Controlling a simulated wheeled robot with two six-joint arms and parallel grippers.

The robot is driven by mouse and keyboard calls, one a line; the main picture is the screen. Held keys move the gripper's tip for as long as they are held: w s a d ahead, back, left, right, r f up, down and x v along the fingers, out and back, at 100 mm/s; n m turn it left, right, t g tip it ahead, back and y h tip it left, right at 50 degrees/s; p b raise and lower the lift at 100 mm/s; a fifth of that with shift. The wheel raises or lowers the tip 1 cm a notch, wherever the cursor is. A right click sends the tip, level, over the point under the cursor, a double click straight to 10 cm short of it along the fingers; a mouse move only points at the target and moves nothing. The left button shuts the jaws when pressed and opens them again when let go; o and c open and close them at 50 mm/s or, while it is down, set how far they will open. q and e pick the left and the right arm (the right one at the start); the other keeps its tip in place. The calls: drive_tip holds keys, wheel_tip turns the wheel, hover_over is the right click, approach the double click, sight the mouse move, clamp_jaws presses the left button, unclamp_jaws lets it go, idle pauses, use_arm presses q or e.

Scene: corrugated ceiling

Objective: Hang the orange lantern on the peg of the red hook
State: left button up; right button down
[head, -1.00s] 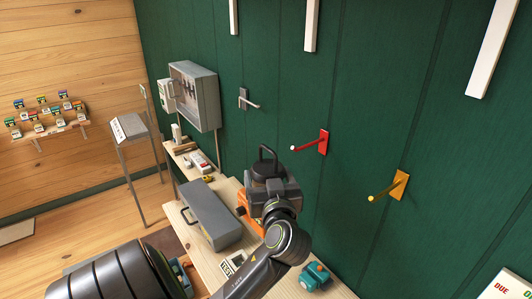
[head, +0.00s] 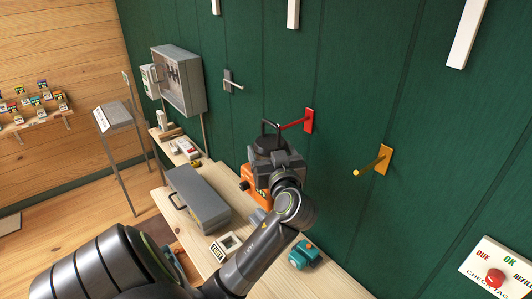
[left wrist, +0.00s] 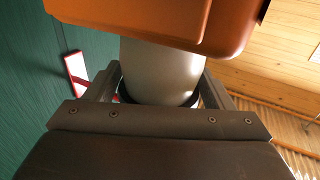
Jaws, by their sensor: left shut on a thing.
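The orange lantern's orange base (head: 252,184) and dark top with a thin dark handle show around my left gripper (head: 272,165) in the head view. The gripper is shut on the lantern's body. The left wrist view shows the grey body (left wrist: 160,72) between the fingers and the orange part (left wrist: 150,22) across the top. The red hook (head: 309,120) is on the green wall, its peg pointing left. The handle overlaps the peg's tip in the head view; I cannot tell whether the peg is inside the loop. The hook's plate also shows in the left wrist view (left wrist: 76,68). My right gripper is out of view.
A yellow hook (head: 382,160) is to the right and a grey hook (head: 230,82) to the left on the wall. Below, the wooden bench (head: 330,285) holds a grey toolbox (head: 198,198) and a teal object (head: 304,255). A grey electrical box (head: 180,80) is at the left.

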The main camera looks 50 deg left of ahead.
use_arm(q)
drive_tip(key=shift+w, duration=0.8)
drive_tip(key=shift+w+d+b, duration=0.15)
drive_tip(key=shift+w+b, duration=0.35)
drive_tip(key=shift+w, duration=0.8)
drive_tip(key=shift+w+f+b, duration=0.6)
drive_tip(key=shift+w+b, duration=0.1)
